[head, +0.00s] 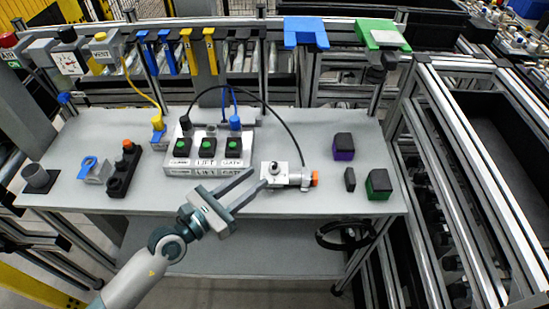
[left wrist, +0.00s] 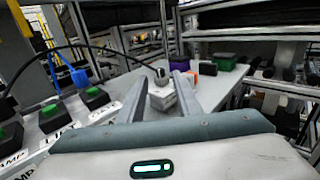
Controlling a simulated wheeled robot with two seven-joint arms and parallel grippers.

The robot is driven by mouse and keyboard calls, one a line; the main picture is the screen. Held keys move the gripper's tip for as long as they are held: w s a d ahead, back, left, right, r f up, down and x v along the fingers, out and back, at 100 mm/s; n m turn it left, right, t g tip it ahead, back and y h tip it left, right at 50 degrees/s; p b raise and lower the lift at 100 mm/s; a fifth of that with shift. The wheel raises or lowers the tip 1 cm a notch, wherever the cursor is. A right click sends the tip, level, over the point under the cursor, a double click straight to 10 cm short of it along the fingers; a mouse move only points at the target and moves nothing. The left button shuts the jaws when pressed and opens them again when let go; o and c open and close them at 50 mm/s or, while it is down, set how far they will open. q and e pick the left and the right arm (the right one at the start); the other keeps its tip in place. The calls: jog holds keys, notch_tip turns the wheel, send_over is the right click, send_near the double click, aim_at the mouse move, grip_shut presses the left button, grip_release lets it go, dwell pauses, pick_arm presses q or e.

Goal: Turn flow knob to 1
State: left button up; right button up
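A small white block (head: 283,182) sits on the grey table, with a dark round knob (head: 274,168) on top and an orange cap (head: 314,178) on its right end. I take this knob as the flow knob; no scale or number on it is readable. My left gripper (head: 258,178) is open and empty, its fingertips just left of the block. In the left wrist view the knob (left wrist: 162,74) and the white block (left wrist: 162,97) show between and beyond the two fingers (left wrist: 160,82). I cannot tell whether a finger touches the block. My right gripper is not in view.
A panel (head: 205,165) with green-topped switches stands behind left. A black cable (head: 290,130) arches over to the block. A dark strip with an orange button (head: 123,170) lies left. The front table strip is mostly clear.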

aim_at(272, 165)
pick_arm(q)
jog(key=p+x, duration=0.2)
jog(key=x, duration=0.6)
jog(key=shift+w+d, duration=0.15)
grip_shut()
